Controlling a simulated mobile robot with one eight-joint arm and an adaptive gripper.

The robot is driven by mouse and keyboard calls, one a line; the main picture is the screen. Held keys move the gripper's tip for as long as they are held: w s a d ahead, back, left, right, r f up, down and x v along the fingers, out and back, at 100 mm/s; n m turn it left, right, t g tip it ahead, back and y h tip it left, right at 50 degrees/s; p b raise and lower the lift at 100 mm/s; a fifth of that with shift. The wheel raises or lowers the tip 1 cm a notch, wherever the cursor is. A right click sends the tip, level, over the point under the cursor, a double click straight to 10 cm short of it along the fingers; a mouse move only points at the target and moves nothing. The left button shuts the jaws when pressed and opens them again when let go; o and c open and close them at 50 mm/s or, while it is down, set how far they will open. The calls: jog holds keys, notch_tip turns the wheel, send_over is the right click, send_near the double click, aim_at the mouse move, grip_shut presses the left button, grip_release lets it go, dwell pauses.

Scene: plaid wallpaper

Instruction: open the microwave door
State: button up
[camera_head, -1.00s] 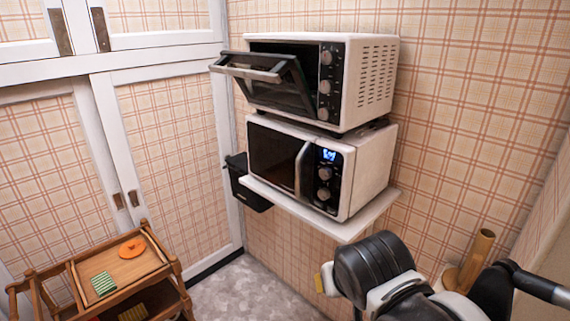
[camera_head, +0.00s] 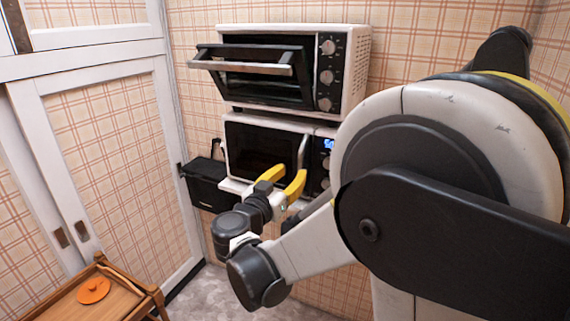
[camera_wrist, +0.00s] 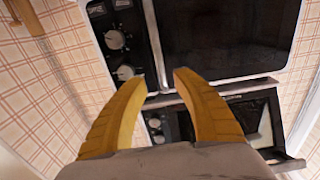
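The microwave (camera_head: 255,150) sits on a wall shelf below a toaster oven, its dark door shut. Its vertical handle (camera_head: 303,150) is at the door's right edge, beside the control panel. In the wrist view, which is upside down, the microwave door (camera_wrist: 225,40) fills the upper right and the handle (camera_wrist: 153,45) is a pale strip left of it. My gripper (camera_head: 285,178) has yellow fingers, spread apart, in front of the lower part of the door near the handle. In the wrist view my gripper (camera_wrist: 166,77) is empty, its fingertips around the handle's line; contact cannot be told.
The toaster oven (camera_head: 350,70) above has its door (camera_head: 245,75) hanging partly open, jutting out over the microwave. A black bin-like box (camera_head: 208,185) hangs left of the shelf. A wooden cart (camera_head: 125,292) stands at lower left. My arm hides the microwave's right side.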

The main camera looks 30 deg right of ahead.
aim_at(299, 163)
jog(key=b+x, duration=0.1)
jog(key=x, duration=0.6)
jog(key=shift+w, duration=0.1)
grip_shut()
